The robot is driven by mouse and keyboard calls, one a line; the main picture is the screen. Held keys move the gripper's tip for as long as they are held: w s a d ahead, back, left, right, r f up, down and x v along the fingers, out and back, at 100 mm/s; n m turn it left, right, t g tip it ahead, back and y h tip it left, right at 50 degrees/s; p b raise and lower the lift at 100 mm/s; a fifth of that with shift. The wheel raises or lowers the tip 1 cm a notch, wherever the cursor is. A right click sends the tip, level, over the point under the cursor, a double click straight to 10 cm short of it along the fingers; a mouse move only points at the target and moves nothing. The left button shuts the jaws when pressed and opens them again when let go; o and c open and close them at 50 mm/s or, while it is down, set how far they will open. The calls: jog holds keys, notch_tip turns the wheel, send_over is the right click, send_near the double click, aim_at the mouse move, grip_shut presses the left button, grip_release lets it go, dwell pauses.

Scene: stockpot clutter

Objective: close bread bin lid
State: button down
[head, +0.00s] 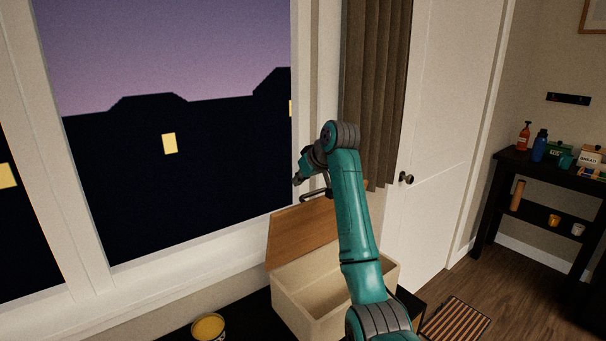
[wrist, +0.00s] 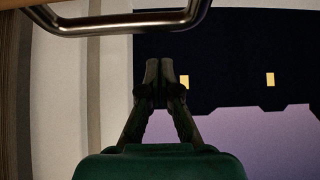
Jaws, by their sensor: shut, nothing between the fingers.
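The bread bin (head: 308,290) is a cream box with its wooden lid (head: 300,236) raised and tilted back toward the window. Part of the box is hidden behind my arm. A metal handle (head: 314,195) sits at the lid's top edge, and it also shows along the top of the wrist view (wrist: 120,24). My gripper (head: 298,180) is beside the handle at the lid's upper edge, on the window side. In the wrist view my gripper (wrist: 160,64) has its fingertips together with nothing between them, apart from the handle in the picture.
A yellow-topped tin (head: 208,328) stands left of the bin on the dark surface. The window (head: 180,130) is close behind the lid, and a curtain (head: 375,90) hangs to the right. A dark shelf (head: 530,165) with bottles and cups stands at far right.

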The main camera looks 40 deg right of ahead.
jog(key=shift+s+d+f, duration=0.1)
jog(key=shift+s+f, duration=0.25)
jog(key=shift+s, duration=0.45)
jog(key=shift+s+f, duration=0.35)
jog(key=shift+s, duration=0.45)
jog(key=shift+s, duration=0.1)
